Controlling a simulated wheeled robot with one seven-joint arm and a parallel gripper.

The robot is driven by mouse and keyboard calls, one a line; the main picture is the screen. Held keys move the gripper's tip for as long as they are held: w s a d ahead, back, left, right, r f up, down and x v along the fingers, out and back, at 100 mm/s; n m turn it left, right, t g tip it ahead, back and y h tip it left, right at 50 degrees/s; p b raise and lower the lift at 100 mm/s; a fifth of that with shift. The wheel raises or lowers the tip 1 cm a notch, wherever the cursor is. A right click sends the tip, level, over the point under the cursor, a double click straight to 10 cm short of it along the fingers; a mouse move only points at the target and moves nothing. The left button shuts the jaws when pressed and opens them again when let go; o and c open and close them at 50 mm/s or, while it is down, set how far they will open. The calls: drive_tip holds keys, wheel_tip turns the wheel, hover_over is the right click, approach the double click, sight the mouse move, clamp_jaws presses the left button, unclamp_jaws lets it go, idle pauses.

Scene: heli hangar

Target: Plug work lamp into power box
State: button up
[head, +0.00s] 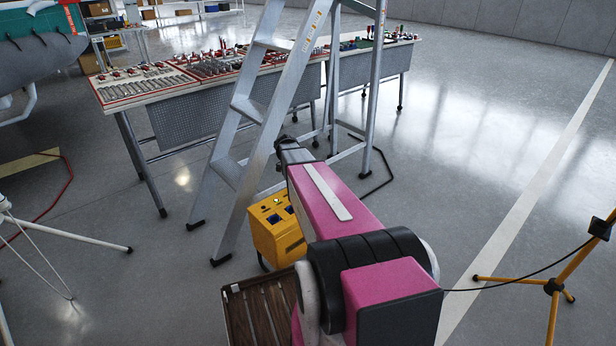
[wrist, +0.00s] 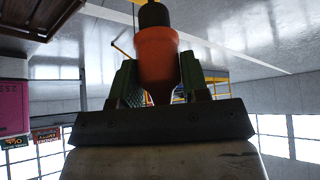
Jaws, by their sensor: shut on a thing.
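In the wrist view my gripper (wrist: 158,72) is shut on an orange plug (wrist: 158,50) with a black end, held between its two green fingers. My gripper's fingers cannot be made out in the head view. The yellow power box (head: 276,232) stands on the floor left of my pink arm, with dark blue sockets on its sloped top; my arm partly covers its right side. The work lamp's yellow tripod stand (head: 553,287) is at the right edge, its top out of frame. A dark cable (head: 520,277) runs from it leftward behind my arm.
An aluminium stepladder (head: 277,137) stands just behind the power box. Tool tables (head: 150,84) line the back. A dark slatted wooden thing (head: 261,308) lies in front of the box. A white tripod (head: 65,230) stands left. Open floor lies right of my arm.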

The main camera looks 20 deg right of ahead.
drive_tip(key=shift+f, duration=2.95)
drive_tip(key=shift+f, duration=1.75)
drive_tip(key=o, duration=1.5)
drive_tip(key=shift+r, duration=0.1)
drive_tip(key=shift+r, duration=5.45)
drive_tip(key=s+a+n+t+y, duration=0.2)
drive_tip(key=s+a+n+y, duration=0.4)
drive_tip(key=s+a+n, duration=1.2)
drive_tip(key=a+n, duration=0.1)
drive_tip(key=n, duration=0.3)
drive_tip(key=shift+s+n+t, duration=0.3)
drive_tip(key=shift+n, duration=0.1)
